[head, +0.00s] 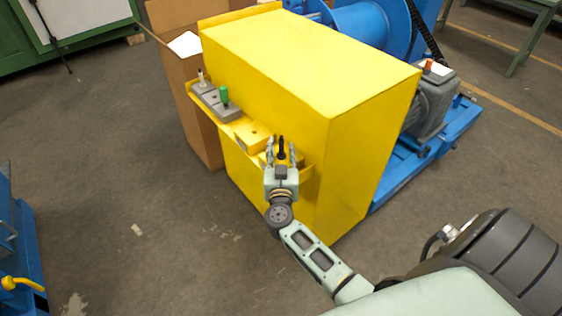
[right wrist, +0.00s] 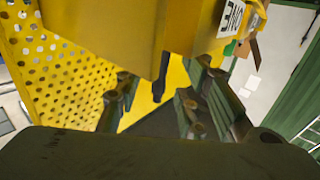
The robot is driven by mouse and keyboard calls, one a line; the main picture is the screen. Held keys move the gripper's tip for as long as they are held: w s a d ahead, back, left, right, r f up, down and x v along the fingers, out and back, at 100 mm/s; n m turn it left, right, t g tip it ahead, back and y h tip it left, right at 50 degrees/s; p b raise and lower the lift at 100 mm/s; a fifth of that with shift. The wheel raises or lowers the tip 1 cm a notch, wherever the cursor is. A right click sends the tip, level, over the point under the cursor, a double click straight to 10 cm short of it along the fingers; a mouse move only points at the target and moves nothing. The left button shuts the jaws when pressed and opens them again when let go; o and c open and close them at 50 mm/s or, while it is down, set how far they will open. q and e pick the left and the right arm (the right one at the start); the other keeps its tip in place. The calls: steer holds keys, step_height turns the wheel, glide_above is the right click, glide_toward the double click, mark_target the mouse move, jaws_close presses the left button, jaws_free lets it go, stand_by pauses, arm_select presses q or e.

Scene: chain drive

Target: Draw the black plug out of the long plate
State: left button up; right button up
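The black plug (head: 281,146) stands upright at the near right end of the yellow shelf. My right gripper (head: 282,152) is around it, with one finger on each side and visible gaps. In the right wrist view, the dark plug (right wrist: 158,88) shows between the spread fingers, apart from both. The gripper is open. A yellow block under the plug is mostly hidden by my gripper, so I cannot see how the plug sits in it. A yellow block with a dark hole (head: 253,136) lies just left of it. My left gripper is out of view.
A grey holed plate (head: 214,103) with a green plug (head: 223,96) and a pale, dark-tipped peg (head: 201,77) lies at the shelf's far left. The tall yellow housing (head: 310,75) rises behind the shelf. A brown box (head: 190,100) stands left. Floor in front is clear.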

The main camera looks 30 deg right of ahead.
steer(key=shift+x, duration=1.2)
steer(key=shift+c, duration=0.6)
jaws_close()
